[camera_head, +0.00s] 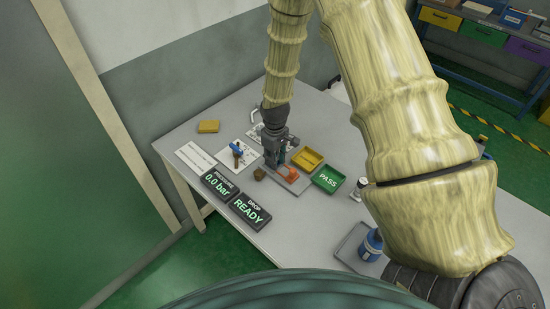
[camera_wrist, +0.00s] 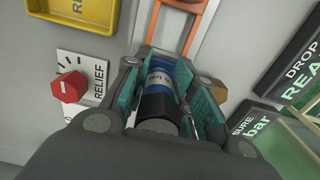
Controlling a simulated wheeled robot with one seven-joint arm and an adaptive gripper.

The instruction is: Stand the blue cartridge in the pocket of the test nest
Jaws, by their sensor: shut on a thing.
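My gripper (camera_head: 277,157) points down over the table, at the far end of the test nest (camera_head: 298,185), a grey plate with an orange lever frame (camera_head: 289,172). In the wrist view my gripper (camera_wrist: 162,88) is shut, its teal pads on both sides of the blue cartridge (camera_wrist: 158,77), which has a white-lettered label and a black end (camera_wrist: 157,108) toward the camera. The orange frame (camera_wrist: 186,22) shows just beyond it. The fingers hide the cartridge's lower end and the pocket, so I cannot tell whether it is inside the pocket or above it.
A yellow tray (camera_head: 307,159) and a green PASS tray (camera_head: 328,179) stand right of the nest. Pressure (camera_head: 221,185) and drop (camera_head: 248,211) displays stand at the front left. A red relief knob (camera_wrist: 68,87) is close to my gripper. A brown block (camera_head: 260,174) sits near the nest.

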